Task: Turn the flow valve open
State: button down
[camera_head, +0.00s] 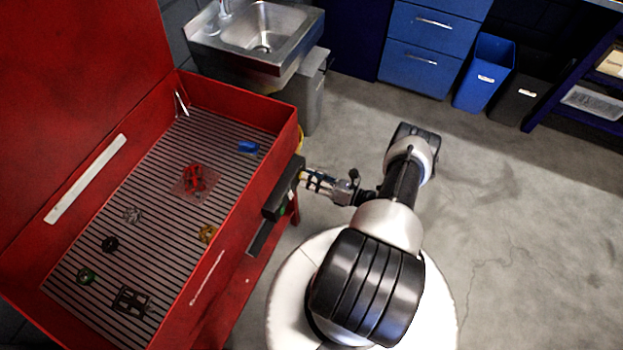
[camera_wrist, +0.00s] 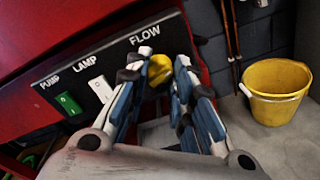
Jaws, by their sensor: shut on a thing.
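The flow valve is a yellow knob (camera_wrist: 160,69) under the word FLOW on a black control panel (camera_wrist: 112,62). In the wrist view my gripper (camera_wrist: 157,74) has its two blue-and-grey fingers on either side of the knob, shut on it. In the head view my gripper (camera_head: 306,177) reaches left to the panel (camera_head: 283,192) on the red bench's side. The knob is hidden there. The knob's turn angle is hard to tell because the fingers cover part of it.
The panel also has a green PUMP switch (camera_wrist: 69,103) and a white LAMP switch (camera_wrist: 101,89). A yellow bucket (camera_wrist: 274,92) stands on the floor to the right. The red bench basin (camera_head: 150,200) holds small parts. A sink (camera_head: 262,38) is behind it.

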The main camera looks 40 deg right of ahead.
dwell(0.4)
jog(key=c, duration=1.4)
grip_release()
jog(key=shift+o, duration=0.2)
jog(key=f+v, duration=0.1)
jog(key=v, duration=1.1)
jog(key=shift+r, duration=0.4)
